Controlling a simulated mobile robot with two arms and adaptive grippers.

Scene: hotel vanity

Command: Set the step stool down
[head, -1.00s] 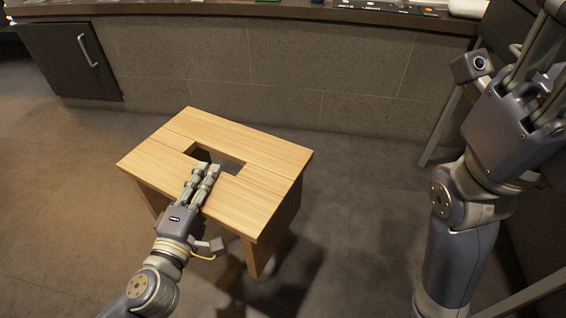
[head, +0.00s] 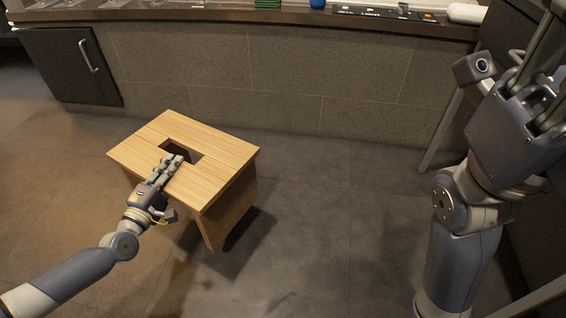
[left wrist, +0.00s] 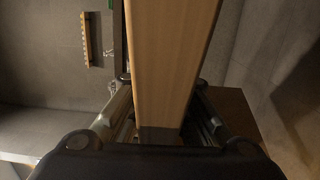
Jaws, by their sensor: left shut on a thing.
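The step stool (head: 222,153) is light wood with a slot in its top. It stands upright left of centre in the head view. My left gripper (head: 172,163) is shut on the front part of its top, with the fingertips at the slot. In the left wrist view the wooden board (left wrist: 168,60) runs between the two fingers. A shadow lies by the stool's near leg, and I cannot tell whether the feet touch the floor. My right gripper (head: 540,70) is raised at the upper right, its fingertips cut off by the frame.
A counter (head: 235,13) with small items runs along the back above a grey tiled wall (head: 260,75). A dark cabinet door (head: 65,65) is at the left. A metal frame (head: 440,130) stands at the right. The floor (head: 330,220) right of the stool is clear.

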